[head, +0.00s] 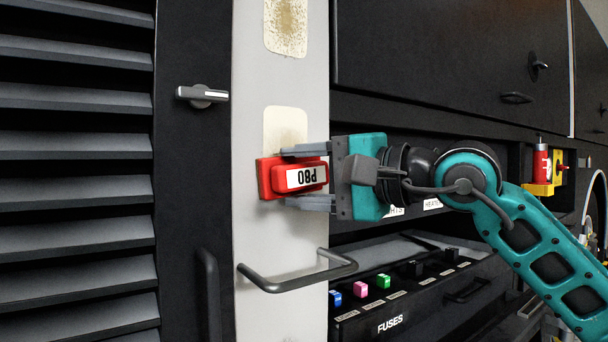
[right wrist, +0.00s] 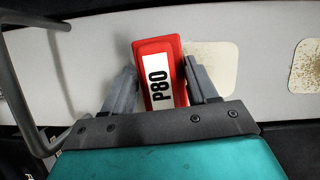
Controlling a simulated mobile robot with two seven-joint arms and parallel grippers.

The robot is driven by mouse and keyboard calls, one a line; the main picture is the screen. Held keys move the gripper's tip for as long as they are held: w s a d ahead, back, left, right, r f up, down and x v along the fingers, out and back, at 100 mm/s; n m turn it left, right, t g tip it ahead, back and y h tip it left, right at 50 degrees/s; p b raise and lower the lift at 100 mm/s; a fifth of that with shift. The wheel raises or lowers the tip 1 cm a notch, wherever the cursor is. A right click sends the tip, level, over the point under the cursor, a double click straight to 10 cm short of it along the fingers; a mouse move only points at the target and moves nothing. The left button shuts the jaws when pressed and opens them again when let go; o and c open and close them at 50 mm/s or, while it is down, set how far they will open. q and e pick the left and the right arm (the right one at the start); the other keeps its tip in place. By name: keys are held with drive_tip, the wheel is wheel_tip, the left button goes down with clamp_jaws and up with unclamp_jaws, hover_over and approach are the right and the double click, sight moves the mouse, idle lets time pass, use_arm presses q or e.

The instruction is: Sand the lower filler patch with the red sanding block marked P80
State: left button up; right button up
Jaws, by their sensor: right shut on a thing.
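My right gripper (head: 308,177) is shut on the red sanding block (head: 268,178), whose white label reads P80, upside down in the head view. The block lies against the pale panel (head: 250,225), over the bottom edge of the lower filler patch (head: 284,125). The upper filler patch (head: 286,25) is cream with brown speckles. My left gripper is not in view.
A dark handle bar (head: 297,276) juts from the panel below the block. Black louvres (head: 75,150) and a latch (head: 202,95) are at left. An open fuse drawer (head: 390,322) with coloured fuses is at lower right. A red object (head: 541,165) sits in a yellow holder (head: 541,189) at right.

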drive_tip(key=shift+f+b, duration=0.4)
drive_tip(key=shift+f, duration=0.3)
drive_tip(key=shift+r, duration=0.1)
drive_tip(key=shift+a+r+p, duration=0.1)
drive_tip(key=shift+r+p, duration=1.15)
drive_tip(key=shift+r, duration=0.8)
drive_tip(key=shift+s+r+p, duration=0.15)
drive_tip(key=shift+r+p, duration=1)
drive_tip(key=shift+r, duration=0.55)
drive_tip(key=shift+r+p, duration=1.35)
drive_tip(key=shift+r, duration=0.5)
drive_tip(key=shift+f+b, duration=1.95)
drive_tip(key=shift+f, duration=0.3)
wheel_tip(320, 180, down, 7)
drive_tip(key=b, duration=0.6)
drive_tip(key=shift+r, duration=0.1)
